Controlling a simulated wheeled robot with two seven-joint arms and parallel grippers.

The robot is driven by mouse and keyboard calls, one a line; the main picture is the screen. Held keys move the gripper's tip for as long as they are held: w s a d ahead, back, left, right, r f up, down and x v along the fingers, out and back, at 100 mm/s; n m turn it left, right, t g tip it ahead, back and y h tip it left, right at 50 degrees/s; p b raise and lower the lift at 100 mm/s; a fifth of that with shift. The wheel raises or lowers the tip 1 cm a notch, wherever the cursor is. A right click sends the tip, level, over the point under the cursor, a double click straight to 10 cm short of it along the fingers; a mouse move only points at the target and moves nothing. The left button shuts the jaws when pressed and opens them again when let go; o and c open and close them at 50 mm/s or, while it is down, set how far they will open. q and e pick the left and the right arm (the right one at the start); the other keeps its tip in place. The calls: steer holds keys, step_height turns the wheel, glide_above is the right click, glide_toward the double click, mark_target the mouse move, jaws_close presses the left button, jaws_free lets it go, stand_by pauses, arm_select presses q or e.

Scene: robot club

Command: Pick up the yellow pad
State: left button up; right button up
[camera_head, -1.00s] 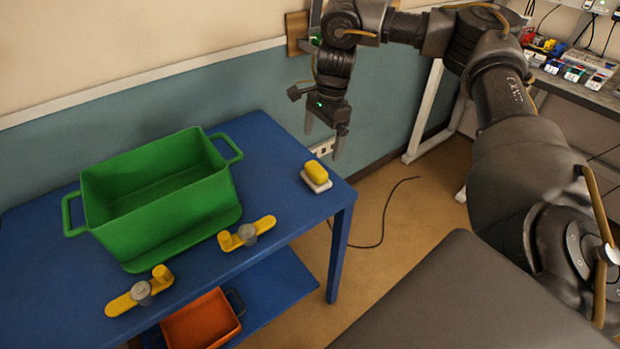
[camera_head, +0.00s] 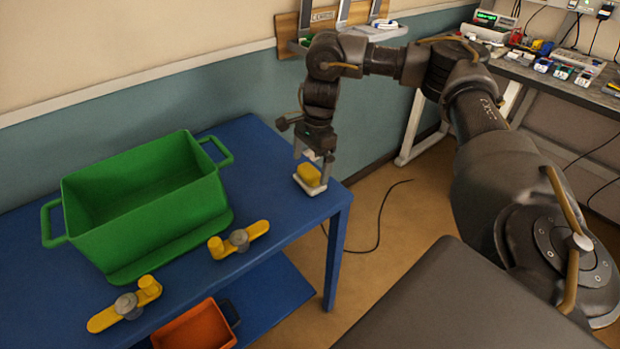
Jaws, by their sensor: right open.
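The yellow pad (camera_head: 309,174) rests on a small white holder (camera_head: 310,188) near the right corner of the blue table (camera_head: 285,217). My right gripper (camera_head: 313,166) points down just above and behind the pad, with its jaws open. One finger shows at the pad's left and the other at its right; I cannot tell whether they touch it. My left gripper is not in view.
A green crate (camera_head: 140,215) stands on the table at the left. Two yellow clamps with grey knobs (camera_head: 239,240) (camera_head: 126,304) lie in front of it. An orange bin (camera_head: 195,328) sits on the lower shelf. A wall rack (camera_head: 345,28) hangs behind my arm.

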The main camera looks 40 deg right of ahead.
mark_target(309, 169)
steer(key=f, duration=0.4)
steer(key=shift+a, duration=0.3)
steer(key=shift+f, duration=0.15)
steer(key=c, duration=0.9)
steer(key=shift+r, duration=0.65)
steer(key=r, duration=0.3)
steer(key=shift+s+a+r, duration=0.2)
steer(key=shift+s+a, duration=0.05)
steer(key=shift+s, duration=0.15)
arm_select(q)
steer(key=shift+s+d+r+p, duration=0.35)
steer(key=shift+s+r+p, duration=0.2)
steer(key=shift+p, duration=0.25)
arm_select(e)
steer(key=s+a+r, duration=0.5)
steer(key=s+r, duration=0.3)
steer(key=s, duration=0.4)
steer(key=shift+a+r, duration=0.15)
steer(key=shift+a, duration=0.15)
